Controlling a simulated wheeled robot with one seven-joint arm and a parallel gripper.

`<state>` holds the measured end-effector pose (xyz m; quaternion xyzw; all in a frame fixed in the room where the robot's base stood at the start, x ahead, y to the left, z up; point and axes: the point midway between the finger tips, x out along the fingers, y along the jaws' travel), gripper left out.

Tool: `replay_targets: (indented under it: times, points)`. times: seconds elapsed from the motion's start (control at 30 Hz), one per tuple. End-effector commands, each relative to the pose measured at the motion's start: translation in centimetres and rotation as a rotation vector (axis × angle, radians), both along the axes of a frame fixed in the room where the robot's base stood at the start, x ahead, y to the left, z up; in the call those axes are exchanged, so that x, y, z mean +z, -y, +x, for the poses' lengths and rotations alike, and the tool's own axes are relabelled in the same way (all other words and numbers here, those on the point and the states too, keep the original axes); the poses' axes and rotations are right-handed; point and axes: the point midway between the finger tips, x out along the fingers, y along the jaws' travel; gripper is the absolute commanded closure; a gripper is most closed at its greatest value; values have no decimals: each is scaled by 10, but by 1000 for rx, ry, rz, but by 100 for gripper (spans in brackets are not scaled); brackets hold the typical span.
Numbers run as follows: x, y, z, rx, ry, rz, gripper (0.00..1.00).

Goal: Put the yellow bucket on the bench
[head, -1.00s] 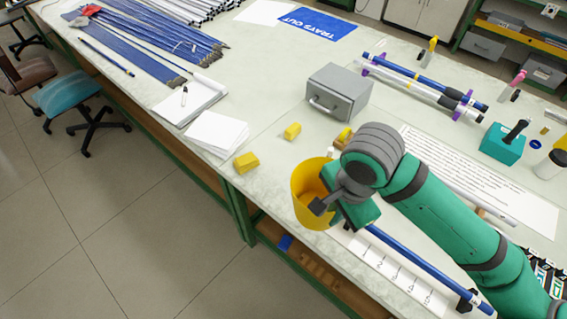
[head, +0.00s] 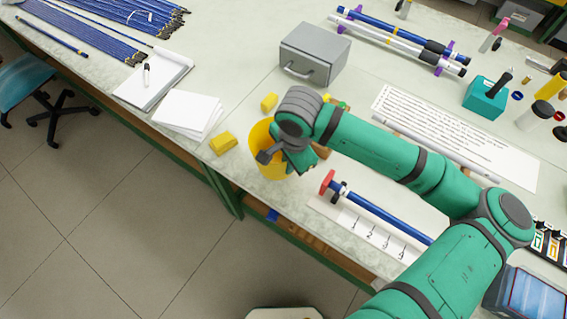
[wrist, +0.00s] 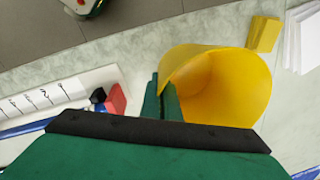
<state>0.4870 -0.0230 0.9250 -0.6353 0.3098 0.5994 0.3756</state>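The yellow bucket (head: 262,150) is upright over the bench (head: 250,88), near its front edge. I cannot tell whether its base touches the bench top. My gripper (head: 272,153) is at the bucket's right side in the head view. In the wrist view, the fingers of my gripper (wrist: 162,95) are close together at the left rim of the bucket (wrist: 225,85), with the wall between them. The bucket's inside looks empty. My arm hides part of its right side in the head view.
A grey box (head: 314,52) stands behind.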

Motion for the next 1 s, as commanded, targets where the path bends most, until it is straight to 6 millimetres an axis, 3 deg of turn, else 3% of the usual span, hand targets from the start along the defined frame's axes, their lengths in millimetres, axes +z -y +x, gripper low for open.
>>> replay_targets:
  times: [0.4, 0.73, 0.83, 1.0]
  points:
    - [-41, -2, 3, -6, -1, 0, 100]
    - [-43, -1, 3, -8, 0, 1, 100]
    - [-43, 0, 3, -8, 0, 0, 79]
    - [-43, 0, 3, -9, 0, 0, 79]
